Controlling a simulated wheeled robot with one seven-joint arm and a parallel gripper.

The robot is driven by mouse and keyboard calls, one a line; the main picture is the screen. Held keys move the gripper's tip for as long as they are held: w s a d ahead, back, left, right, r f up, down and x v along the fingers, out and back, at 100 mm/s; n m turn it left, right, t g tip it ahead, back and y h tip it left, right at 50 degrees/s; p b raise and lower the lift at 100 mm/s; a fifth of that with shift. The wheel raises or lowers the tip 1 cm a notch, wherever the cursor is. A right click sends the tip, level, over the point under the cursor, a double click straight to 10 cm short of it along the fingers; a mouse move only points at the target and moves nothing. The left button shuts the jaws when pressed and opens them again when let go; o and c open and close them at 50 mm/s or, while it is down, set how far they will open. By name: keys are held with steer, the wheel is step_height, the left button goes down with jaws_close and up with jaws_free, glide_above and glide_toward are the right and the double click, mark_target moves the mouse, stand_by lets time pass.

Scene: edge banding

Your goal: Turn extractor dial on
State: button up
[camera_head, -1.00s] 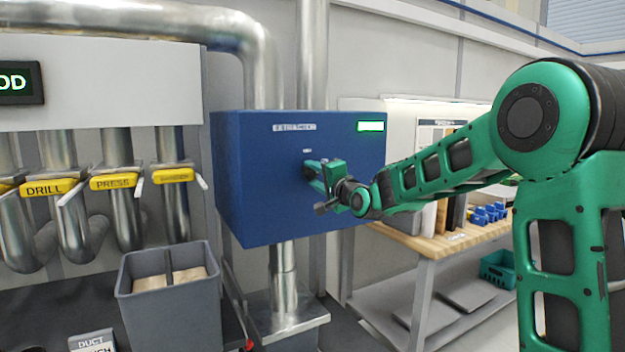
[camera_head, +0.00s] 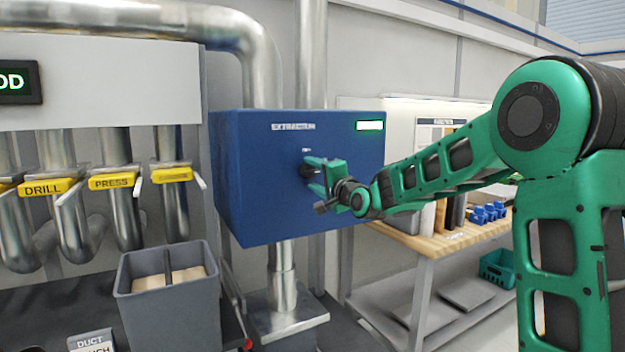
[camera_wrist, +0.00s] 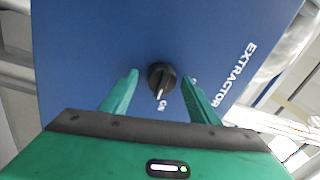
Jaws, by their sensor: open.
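The blue extractor box (camera_head: 250,185) hangs on the wall with a lit green-white indicator (camera_head: 369,126) at its upper right. Its round black dial (camera_head: 307,170) also shows in the wrist view (camera_wrist: 161,76). The dial's white pointer line aims at a small label that seems to read "ON" (camera_wrist: 163,104). A second small label is partly hidden by a finger. My gripper (camera_head: 318,174) is at the box front, its green fingers spread either side of the dial in the wrist view (camera_wrist: 160,78), with gaps between fingers and dial.
Yellow-tagged duct gates (camera_head: 172,175) line the pipes at left. A grey divided bin (camera_head: 170,305) stands below left of the box. A wooden workbench (camera_head: 440,240) is behind my arm at right. A metal pipe (camera_head: 283,270) runs under the box.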

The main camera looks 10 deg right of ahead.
steer(key=v, duration=1)
steer(key=shift+s, duration=0.2)
steer(key=shift+d+f, duration=0.1)
steer(key=shift+d, duration=0.05)
steer(key=s+d+f+n+g+h, duration=0.25)
steer(key=s+d+f+g, duration=0.25)
steer(key=s+d+f, duration=0.35)
steer(key=s+d+f+n+g+h, duration=0.25)
steer(key=s+d+f+g, duration=0.25)
steer(key=s+f, duration=0.6)
steer(key=s+d+f+g, duration=0.1)
steer(key=s+g, duration=0.3)
steer(key=s, duration=0.9)
steer(key=s+d+f+n+g, duration=0.1)
steer(key=s+f+g, duration=0.3)
steer(key=s, duration=1)
steer(key=shift+d+f, duration=0.25)
steer(key=shift+f, duration=0.05)
steer(key=shift+s, duration=0.15)
